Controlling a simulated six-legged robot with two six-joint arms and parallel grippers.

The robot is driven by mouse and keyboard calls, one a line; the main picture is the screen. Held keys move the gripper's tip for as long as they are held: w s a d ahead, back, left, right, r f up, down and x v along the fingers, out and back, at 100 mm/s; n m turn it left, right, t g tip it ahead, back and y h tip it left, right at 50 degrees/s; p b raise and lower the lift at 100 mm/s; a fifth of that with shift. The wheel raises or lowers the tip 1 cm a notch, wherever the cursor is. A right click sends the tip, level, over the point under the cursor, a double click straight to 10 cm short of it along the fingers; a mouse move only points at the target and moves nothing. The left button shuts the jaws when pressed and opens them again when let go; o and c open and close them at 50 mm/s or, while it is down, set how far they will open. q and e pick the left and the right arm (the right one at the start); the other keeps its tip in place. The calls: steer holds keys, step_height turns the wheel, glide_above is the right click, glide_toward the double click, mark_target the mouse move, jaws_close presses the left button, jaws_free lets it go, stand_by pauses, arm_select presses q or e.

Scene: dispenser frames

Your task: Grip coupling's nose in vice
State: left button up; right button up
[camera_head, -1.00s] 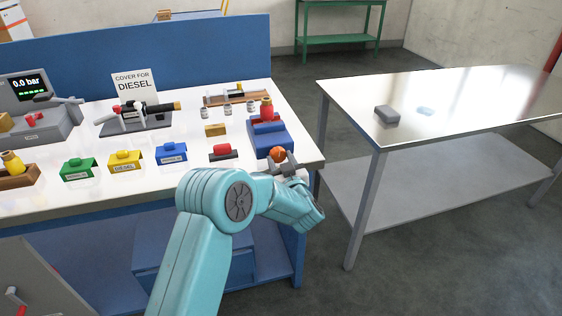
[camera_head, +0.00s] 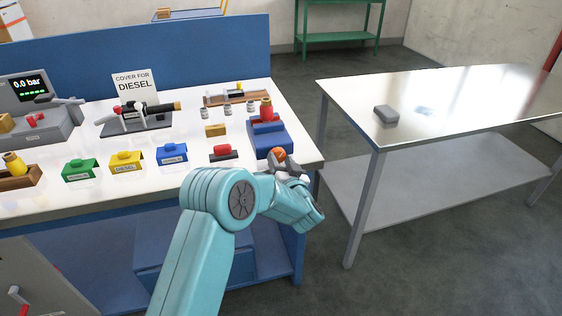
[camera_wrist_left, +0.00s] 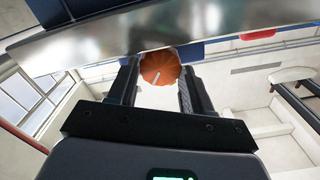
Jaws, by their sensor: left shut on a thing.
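The blue vice (camera_head: 272,139) stands at the right end of the bench. The red coupling (camera_head: 266,107) stands upright at its top, between or on the jaws; its lower end is hidden, so I cannot tell how tightly it is held. An orange ribbed knob (camera_head: 278,154) sits at the vice's near side. My left gripper (camera_head: 287,167) is at this knob, shut on it. In the left wrist view the knob (camera_wrist_left: 160,67) lies between the two fingertips, below the bench edge. My right gripper is not in view.
Green (camera_head: 80,170), yellow (camera_head: 126,161) and blue (camera_head: 172,154) covers stand along the bench front, beside a red-topped block (camera_head: 223,153). A yellow block (camera_head: 215,130) lies behind. A metal table (camera_head: 440,105) with a grey block (camera_head: 386,114) stands to the right, across a gap.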

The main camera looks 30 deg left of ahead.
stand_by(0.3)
arm_select(q)
steer(key=o, duration=1)
steer(key=shift+o, duration=0.2)
